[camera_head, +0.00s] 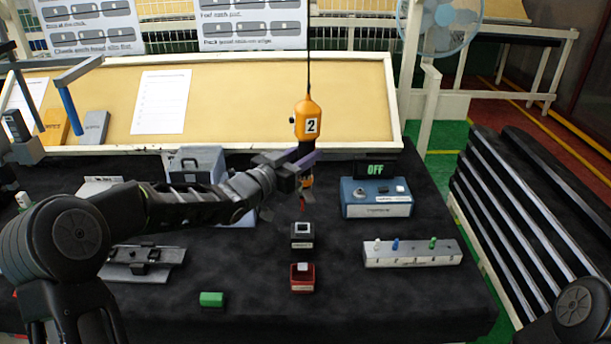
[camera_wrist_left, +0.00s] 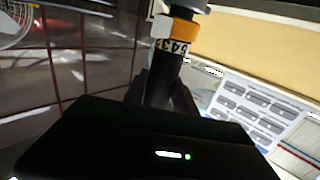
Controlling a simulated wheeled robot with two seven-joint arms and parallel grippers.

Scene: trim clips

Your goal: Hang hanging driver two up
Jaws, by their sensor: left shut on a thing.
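Hanging driver two (camera_head: 309,122) is an orange driver with a white label "2", a dark lower body and a thin black cord running up from its top. It stands nearly upright above the middle of the black table. My left gripper (camera_head: 304,170) is shut on its dark lower part, just below the orange housing. In the left wrist view, the driver's dark body and an orange band with numbers (camera_wrist_left: 176,35) rise between my fingers (camera_wrist_left: 162,92). The driver's lower tip is partly hidden by my gripper. My right gripper is not in view.
Below the driver are a dark block (camera_head: 302,236) and a red block (camera_head: 303,278). A blue box with an "OFF" display (camera_head: 376,197) and a grey peg strip (camera_head: 412,253) stand to the right. A green piece (camera_head: 211,299) lies in front. A tan board (camera_head: 345,100) is behind.

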